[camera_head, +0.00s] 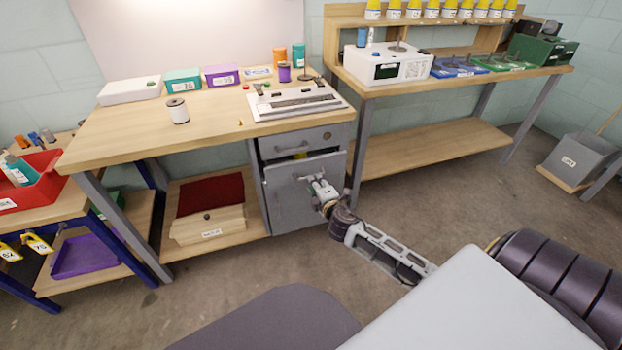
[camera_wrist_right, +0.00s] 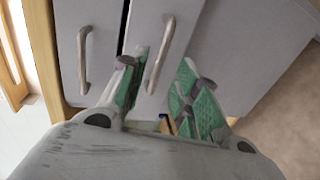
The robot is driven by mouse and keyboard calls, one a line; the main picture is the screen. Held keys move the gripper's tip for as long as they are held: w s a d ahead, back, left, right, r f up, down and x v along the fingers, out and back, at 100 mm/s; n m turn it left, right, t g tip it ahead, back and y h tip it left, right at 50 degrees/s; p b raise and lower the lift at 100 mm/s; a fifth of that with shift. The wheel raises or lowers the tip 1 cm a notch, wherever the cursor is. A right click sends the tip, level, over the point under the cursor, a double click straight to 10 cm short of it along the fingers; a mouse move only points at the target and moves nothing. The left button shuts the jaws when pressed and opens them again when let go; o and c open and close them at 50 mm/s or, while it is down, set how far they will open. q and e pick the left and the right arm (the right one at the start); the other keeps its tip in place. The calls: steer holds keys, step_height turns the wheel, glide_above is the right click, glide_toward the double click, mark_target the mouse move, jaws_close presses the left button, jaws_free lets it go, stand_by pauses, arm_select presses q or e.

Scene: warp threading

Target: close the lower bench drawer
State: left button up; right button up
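The bench drawer cabinet (camera_head: 283,205) is grey. Its lower drawer (camera_head: 285,190) is partly pulled out, with a dark gap and something yellow showing above its front. The upper drawer (camera_head: 293,143) looks shut. My right gripper (camera_head: 320,188) is at the lower drawer's front, near its right side, and covers part of it. In the right wrist view, the gripper's green-padded fingers (camera_wrist_right: 163,88) are apart. A metal handle (camera_wrist_right: 160,55) shows between them, but I cannot tell whether they touch it. A second handle (camera_wrist_right: 83,60) is further left. My left gripper is not in view.
The workbench top (camera_head: 215,125) above holds a white spool (camera_head: 178,110), a loom-like frame (camera_head: 295,103) and several boxes. A lower shelf left of the cabinet holds a wooden box (camera_head: 208,225) and red cloth (camera_head: 210,194).

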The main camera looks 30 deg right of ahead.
steer(key=b+x, duration=0.1)
steer(key=x, duration=0.5)
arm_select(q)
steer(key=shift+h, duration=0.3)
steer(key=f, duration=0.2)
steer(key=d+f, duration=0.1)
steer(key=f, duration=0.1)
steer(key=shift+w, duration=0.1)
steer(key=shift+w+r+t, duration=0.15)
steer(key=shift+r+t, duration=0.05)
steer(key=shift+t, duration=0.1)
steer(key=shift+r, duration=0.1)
arm_select(e)
jaws_close()
